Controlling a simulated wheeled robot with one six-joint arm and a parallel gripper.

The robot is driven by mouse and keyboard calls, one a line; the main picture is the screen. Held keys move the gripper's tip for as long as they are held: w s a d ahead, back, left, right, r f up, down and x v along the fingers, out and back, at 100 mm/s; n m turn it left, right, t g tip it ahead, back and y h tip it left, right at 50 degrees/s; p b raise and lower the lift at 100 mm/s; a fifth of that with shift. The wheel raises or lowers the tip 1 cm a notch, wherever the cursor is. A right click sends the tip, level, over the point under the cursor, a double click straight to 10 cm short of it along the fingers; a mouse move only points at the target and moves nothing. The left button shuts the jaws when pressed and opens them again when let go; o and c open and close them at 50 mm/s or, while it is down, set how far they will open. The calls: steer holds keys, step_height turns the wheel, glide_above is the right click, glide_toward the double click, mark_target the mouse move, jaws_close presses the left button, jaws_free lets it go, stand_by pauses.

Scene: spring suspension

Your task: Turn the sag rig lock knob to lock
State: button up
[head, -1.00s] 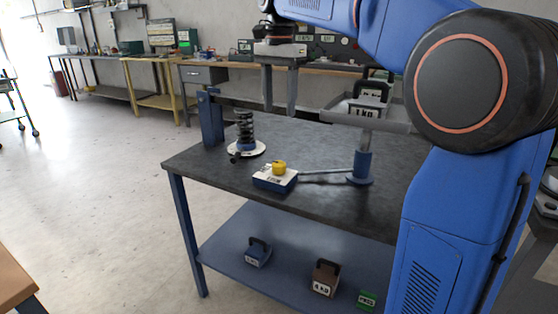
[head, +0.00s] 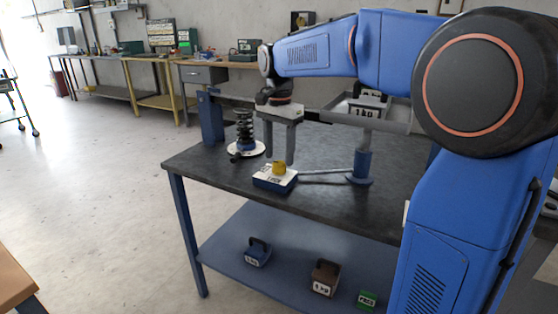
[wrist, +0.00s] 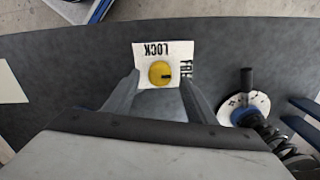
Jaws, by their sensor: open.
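The yellow lock knob (head: 279,168) sits on a small blue box with a white label plate (head: 262,178) on the bench. In the wrist view the knob (wrist: 160,73) is round with a dark mark pointing right, toward the partly hidden FREE lettering. The word LOCK (wrist: 154,49) reads upside down above the knob. My gripper (head: 279,160) is open and points down just above and behind the knob. In the wrist view its fingers (wrist: 162,92) stand apart, left and right, slightly below the knob. I see no contact.
A black coil spring on a white round base (head: 245,135) stands left of the box. A rod leads from the box to a blue post (head: 361,165) at right, with a grey beam across the top. Weights (head: 325,278) lie on the lower shelf. The front bench top is clear.

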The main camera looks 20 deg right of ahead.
mark_target(279, 168)
steer(key=shift+f, duration=1.35)
steer(key=c, duration=1)
steer(key=shift+c, duration=0.2)
